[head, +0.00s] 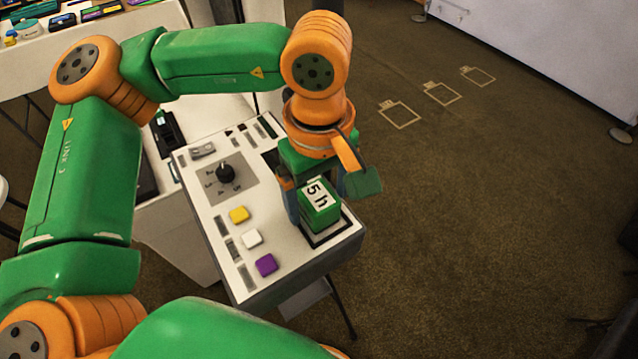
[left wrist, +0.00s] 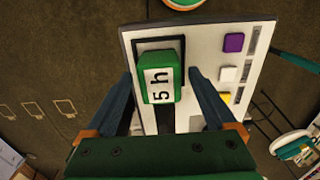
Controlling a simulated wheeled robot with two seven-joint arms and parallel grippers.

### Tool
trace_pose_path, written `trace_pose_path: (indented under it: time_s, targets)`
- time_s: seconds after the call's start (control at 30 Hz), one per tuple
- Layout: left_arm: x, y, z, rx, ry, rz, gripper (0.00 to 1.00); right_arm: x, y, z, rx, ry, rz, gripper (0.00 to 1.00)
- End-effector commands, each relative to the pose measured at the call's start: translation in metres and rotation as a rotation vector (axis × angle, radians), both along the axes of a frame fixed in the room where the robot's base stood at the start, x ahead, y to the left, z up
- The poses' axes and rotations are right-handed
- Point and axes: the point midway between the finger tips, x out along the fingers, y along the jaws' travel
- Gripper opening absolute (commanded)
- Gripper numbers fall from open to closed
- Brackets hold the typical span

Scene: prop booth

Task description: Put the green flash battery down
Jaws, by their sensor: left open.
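The green flash battery (head: 319,206) has a white label reading "5 h". It stands on a dark-edged square spot at the right end of the white control panel (head: 215,261). My left gripper (head: 316,208) is just above the panel with its fingers on either side of the battery. In the left wrist view the battery (left wrist: 161,80) lies between the two spread fingertips (left wrist: 161,76), with a gap visible on the right side. The left gripper is open. The battery's underside is hidden. My right gripper does not show.
The panel carries a black dial (head: 225,173) and yellow (head: 239,214), white (head: 252,238) and purple (head: 265,265) buttons. Tan outlines (head: 400,113) mark the brown carpet on the right, which is mostly clear. A table with small items stands at top left.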

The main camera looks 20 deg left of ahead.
Motion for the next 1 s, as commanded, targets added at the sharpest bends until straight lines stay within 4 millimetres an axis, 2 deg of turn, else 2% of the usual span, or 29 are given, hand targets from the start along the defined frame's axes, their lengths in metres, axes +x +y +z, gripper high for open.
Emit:
trace_pose_path:
  time_s: [0.17, 0.4, 0.5, 0.63, 1.0]
  targets:
    - [0.001, -0.001, 0.031, -0.002, -0.004, 0.000, 0.89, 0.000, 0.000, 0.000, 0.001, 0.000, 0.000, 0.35]
    - [0.000, -0.001, 0.095, -0.001, -0.003, -0.002, 0.89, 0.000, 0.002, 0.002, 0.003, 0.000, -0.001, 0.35]
    - [0.000, 0.000, 0.114, 0.002, -0.001, -0.002, 0.89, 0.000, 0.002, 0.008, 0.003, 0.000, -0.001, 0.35]
    - [0.000, 0.000, 0.122, 0.001, -0.001, -0.003, 0.89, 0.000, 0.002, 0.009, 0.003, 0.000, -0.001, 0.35]
    - [0.000, 0.000, 0.122, 0.001, 0.000, -0.003, 0.89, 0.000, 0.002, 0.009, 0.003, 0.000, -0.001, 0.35]
